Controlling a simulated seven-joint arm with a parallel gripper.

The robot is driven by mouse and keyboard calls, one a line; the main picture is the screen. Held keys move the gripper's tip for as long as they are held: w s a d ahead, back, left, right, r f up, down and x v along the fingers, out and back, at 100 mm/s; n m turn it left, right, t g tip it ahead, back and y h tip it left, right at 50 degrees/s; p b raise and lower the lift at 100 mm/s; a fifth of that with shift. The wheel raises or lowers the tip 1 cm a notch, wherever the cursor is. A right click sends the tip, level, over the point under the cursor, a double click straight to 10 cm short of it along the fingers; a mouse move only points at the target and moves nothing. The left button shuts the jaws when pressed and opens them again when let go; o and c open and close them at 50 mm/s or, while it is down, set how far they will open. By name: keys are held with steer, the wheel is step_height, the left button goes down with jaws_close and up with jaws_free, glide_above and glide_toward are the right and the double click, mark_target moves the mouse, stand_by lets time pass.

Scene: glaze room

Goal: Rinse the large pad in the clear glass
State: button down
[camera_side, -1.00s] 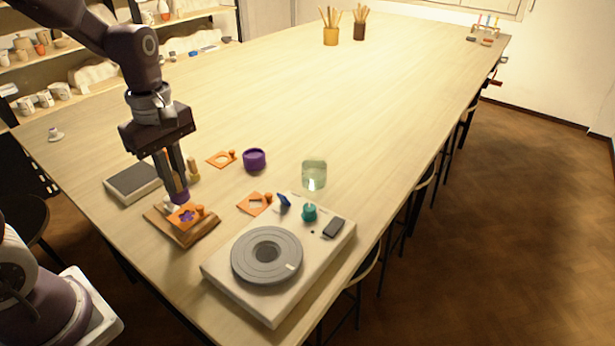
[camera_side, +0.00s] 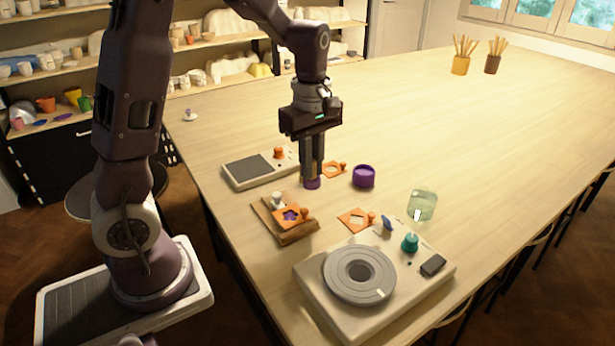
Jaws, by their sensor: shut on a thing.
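My gripper (camera_side: 312,172) is shut on a pad whose purple end (camera_side: 312,184) points down. It holds the pad upright over the table, between the wooden board and the purple pot. I cannot tell whether the pad touches the table. The clear glass (camera_side: 422,204), pale green and see-through, stands to the right, behind the turntable unit. My gripper is well apart from it. An orange stencil (camera_side: 303,214) with a purple flower shape lies on the wooden board (camera_side: 299,235). A tan piece beside the fingers is partly hidden.
The turntable unit (camera_side: 322,300) with a teal knob (camera_side: 410,242) is in front. A grey-topped device (camera_side: 235,175) is left. The table behind is clear up to the stick pots (camera_side: 460,65).

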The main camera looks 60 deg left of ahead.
steer(key=w+d+r, duration=0.2)
steer(key=w+d, duration=0.2)
steer(key=w, duration=0.9)
steer(key=t, duration=0.1)
glide_above(422, 205)
steer(key=w+a, duration=0.2)
steer(key=shift+d+f+m+h, duration=0.15)
steer(key=shift+f+m+h, duration=0.15)
steer(key=shift+f, duration=1)
steer(key=shift+f, duration=0.8)
steer(key=shift+f, duration=0.95)
